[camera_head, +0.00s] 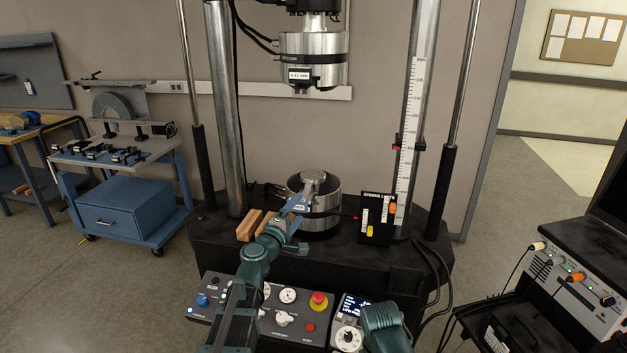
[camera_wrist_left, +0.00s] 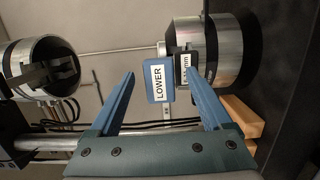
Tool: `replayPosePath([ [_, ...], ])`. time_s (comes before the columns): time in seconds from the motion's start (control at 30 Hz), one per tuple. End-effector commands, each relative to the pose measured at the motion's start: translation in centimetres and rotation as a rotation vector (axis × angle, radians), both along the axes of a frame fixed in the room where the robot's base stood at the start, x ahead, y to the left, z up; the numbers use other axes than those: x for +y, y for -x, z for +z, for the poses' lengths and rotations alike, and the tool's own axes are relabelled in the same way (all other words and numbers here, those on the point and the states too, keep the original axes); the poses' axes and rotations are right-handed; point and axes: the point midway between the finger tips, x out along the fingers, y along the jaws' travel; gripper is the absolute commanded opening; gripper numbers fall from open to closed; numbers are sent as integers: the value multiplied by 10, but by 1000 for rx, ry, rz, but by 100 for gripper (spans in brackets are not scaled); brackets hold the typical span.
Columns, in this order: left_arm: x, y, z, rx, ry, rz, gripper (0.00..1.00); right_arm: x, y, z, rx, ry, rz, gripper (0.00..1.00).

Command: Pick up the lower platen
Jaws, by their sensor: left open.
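The lower platen shows in the left wrist view as a blue tab (camera_wrist_left: 157,83) with a white LOWER label. It stands out beside a silver cylinder with a black band, the lower grip (camera_wrist_left: 203,40). In the head view this grip (camera_head: 322,218) stands on the black machine base, with a silver piece (camera_head: 313,180) on top. My left gripper (camera_head: 298,203) reaches in front of the grip. Its blue fingers (camera_wrist_left: 160,76) are open, one on each side of the LOWER tab in the wrist view. I cannot tell whether they touch it.
The upper grip (camera_head: 313,60) hangs above, with clear room between. Wooden blocks (camera_head: 255,225) lie left of the lower grip. A black holder (camera_head: 376,222) with coloured tags stands right. A control panel (camera_head: 270,310) is in front. A blue cart (camera_head: 125,200) stands left.

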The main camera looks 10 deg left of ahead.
Motion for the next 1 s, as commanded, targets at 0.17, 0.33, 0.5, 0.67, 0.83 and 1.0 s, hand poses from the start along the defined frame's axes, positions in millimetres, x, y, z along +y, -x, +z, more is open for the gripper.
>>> replayPosePath([
  [0.17, 1, -24, 1, -1, 0, 4, 82, 0, 0, 1, 0, 0, 0, 50],
  [0.33, 1, -30, 2, -3, 0, 7, 82, 0, 0, 1, 0, 0, 0, 50],
  [0.5, 1, -29, 2, -3, 0, 7, 77, 0, 0, 1, 0, 0, 0, 50],
  [0.67, 1, -29, 2, -3, 0, 6, 48, 0, 0, 1, 0, 0, 0, 50],
  [0.83, 1, -29, 2, -3, 0, 6, 18, 0, 0, 1, 0, 0, 0, 50],
  [1.0, 1, -28, 2, -3, 0, 7, 0, 0, 0, 1, 0, 0, 0, 50],
])
